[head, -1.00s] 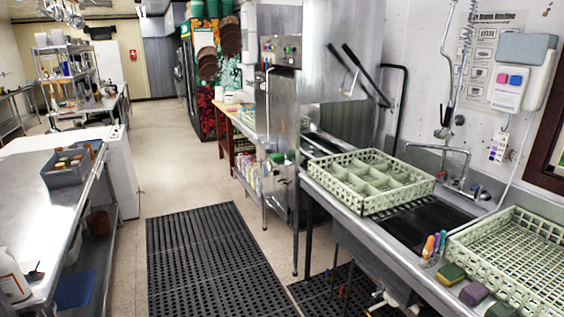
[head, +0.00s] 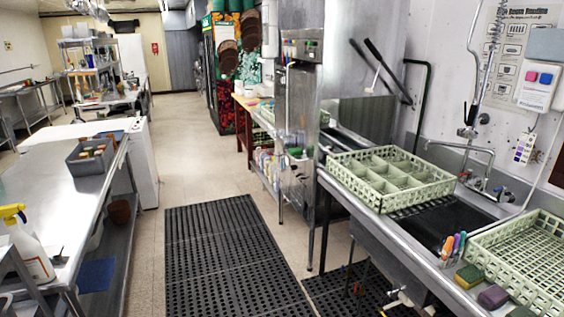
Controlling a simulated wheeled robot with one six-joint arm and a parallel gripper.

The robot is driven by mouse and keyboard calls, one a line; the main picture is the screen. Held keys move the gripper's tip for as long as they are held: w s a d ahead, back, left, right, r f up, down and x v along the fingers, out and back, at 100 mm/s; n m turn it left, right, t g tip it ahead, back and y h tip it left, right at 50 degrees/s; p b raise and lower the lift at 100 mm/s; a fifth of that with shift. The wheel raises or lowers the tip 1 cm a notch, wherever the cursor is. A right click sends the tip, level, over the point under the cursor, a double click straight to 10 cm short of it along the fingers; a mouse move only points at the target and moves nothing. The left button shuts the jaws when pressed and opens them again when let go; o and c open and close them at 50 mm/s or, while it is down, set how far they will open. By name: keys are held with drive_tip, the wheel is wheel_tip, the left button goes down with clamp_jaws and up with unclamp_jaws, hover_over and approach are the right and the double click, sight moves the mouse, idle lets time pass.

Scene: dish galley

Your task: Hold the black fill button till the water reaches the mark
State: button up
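A steel dishwashing machine (head: 340,65) stands right of centre, beyond the sink counter. A control panel (head: 302,48) with small green and other coloured spots is on its upper front. The panel is too small in the picture for me to make out a black fill button. I cannot see a water level or a mark on the machine. My gripper is not in view.
A sink counter (head: 350,209) with a pale green rack (head: 385,192), a dark basin and a second rack (head: 520,262) runs along the right. A steel table (head: 60,200) with a spray bottle (head: 30,250) stands left. Black floor mats (head: 225,250) lie in the open aisle.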

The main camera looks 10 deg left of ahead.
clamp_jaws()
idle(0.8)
